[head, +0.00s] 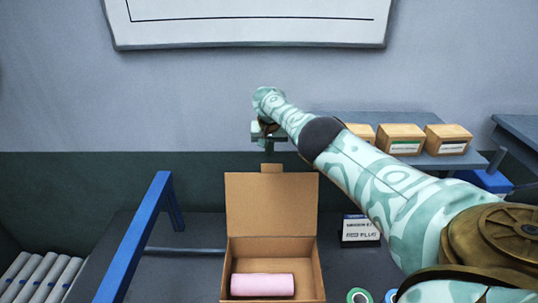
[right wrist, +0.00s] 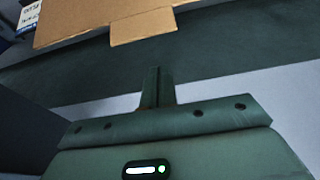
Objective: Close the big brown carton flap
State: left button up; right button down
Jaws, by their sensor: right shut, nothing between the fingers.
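The brown carton (head: 313,283) stands at the bottom centre of the head view. Its big flap (head: 270,205) stands raised at the back edge, open, with a small tab (head: 271,168) at its top. A pink roll (head: 262,285) lies inside. My right gripper (head: 268,149) is shut and empty, just above the tab in the head view. In the right wrist view, the shut fingers (right wrist: 157,72) point toward the flap (right wrist: 85,18) and its tab (right wrist: 142,27), with a gap between. My left gripper is not in view.
Several small boxes (head: 400,138) sit on a grey shelf at the right. A black-and-white box (head: 360,230) stands right of the carton, with green and blue rings (head: 360,296) nearer. A blue rail (head: 135,243) is at the left, with white rolls (head: 38,278) beyond it.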

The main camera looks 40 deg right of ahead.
pick_arm(q)
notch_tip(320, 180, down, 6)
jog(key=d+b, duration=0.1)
jog(key=b, duration=0.4)
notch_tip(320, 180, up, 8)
jog(key=p, duration=0.7)
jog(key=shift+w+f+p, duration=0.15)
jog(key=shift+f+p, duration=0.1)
jog(key=shift+p, duration=0.15)
pick_arm(e)
jog(key=shift+s+a+f, duration=0.35)
jog(key=shift+s+a, duration=0.15)
jog(key=shift+s, duration=0.1)
jog(key=shift+s+a+f, duration=0.3)
jog(key=shift+s+a, duration=0.2)
jog(key=shift+s, duration=0.05)
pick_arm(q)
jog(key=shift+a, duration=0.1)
